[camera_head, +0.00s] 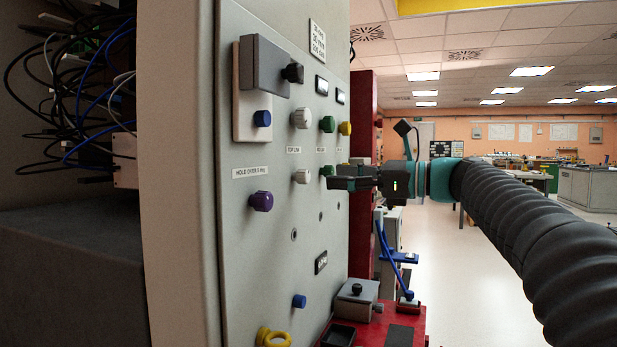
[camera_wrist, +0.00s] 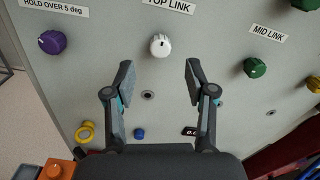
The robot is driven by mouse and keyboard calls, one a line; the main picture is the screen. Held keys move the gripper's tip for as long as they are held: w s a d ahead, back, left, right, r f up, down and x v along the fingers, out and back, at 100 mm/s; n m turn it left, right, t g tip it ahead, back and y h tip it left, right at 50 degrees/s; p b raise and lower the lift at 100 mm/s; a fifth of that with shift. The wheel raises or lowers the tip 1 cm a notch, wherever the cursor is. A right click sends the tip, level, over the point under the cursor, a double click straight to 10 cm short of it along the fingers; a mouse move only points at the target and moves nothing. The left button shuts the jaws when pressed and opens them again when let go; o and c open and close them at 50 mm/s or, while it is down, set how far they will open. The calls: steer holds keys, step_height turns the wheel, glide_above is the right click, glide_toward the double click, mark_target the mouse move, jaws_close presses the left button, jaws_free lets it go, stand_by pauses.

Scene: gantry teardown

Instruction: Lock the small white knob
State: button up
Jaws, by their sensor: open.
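The small white knob (camera_head: 302,176) sits on the grey control panel (camera_head: 270,220), under the "TOP LINK" label and below a larger white knob (camera_head: 301,118). In the wrist view the small white knob (camera_wrist: 160,45) carries a dark mark on its face. My gripper (camera_head: 337,183) is in front of the panel, to the right of the knob in the head view. In the wrist view my gripper (camera_wrist: 160,75) is open and empty. The knob shows beyond the fingertips, centred in the gap and apart from both fingers.
A purple knob (camera_wrist: 52,42) and a green knob (camera_wrist: 255,67) flank the white knob. A grey box (camera_head: 265,66) juts out above a blue knob (camera_head: 262,118). A yellow ring (camera_head: 272,337) and another blue knob (camera_head: 299,301) are lower. Open floor lies right.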

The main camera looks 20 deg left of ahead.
mark_target(308, 175)
steer(key=a, duration=0.7)
steer(key=shift+w+a, duration=0.1)
steer(key=shift+w, duration=0.2)
jaws_close()
